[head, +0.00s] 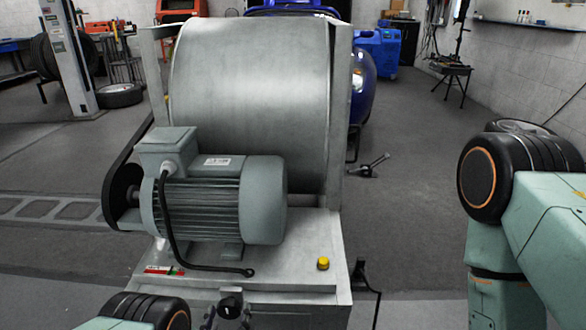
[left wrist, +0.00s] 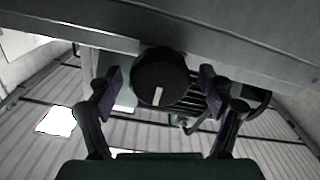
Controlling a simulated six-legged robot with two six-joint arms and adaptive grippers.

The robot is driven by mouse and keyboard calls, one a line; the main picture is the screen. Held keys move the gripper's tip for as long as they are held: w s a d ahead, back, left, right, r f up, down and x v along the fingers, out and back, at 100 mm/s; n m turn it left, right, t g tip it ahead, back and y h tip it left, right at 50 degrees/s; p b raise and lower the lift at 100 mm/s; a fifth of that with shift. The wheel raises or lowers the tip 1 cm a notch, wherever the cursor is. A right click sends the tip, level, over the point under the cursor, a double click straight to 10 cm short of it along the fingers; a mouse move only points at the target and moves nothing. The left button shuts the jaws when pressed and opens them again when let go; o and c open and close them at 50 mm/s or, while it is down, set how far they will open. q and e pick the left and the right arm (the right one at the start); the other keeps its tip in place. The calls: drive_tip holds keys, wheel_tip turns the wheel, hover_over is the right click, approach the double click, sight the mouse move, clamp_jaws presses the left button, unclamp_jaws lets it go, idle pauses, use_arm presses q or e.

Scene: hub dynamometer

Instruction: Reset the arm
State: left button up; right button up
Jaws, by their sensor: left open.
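My left gripper (head: 227,316) is at the bottom of the head view, at the front edge of the dynamometer's base, partly cut off by the frame. In the left wrist view its two fingers (left wrist: 162,92) are spread open. A round black knob (left wrist: 160,78) with a short white pointer line stands between and slightly beyond the fingertips, with visible gaps on both sides.
The dynamometer has a big grey drum (head: 250,90), a green-grey motor (head: 220,205) and a yellow button (head: 323,263) on its base plate (head: 300,235). A thin black lever (head: 365,280) sticks out at its right. The floor (head: 420,210) right of it is mostly clear.

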use_arm(q)
drive_tip(key=n, duration=0.4)
drive_tip(key=shift+n, duration=1.9)
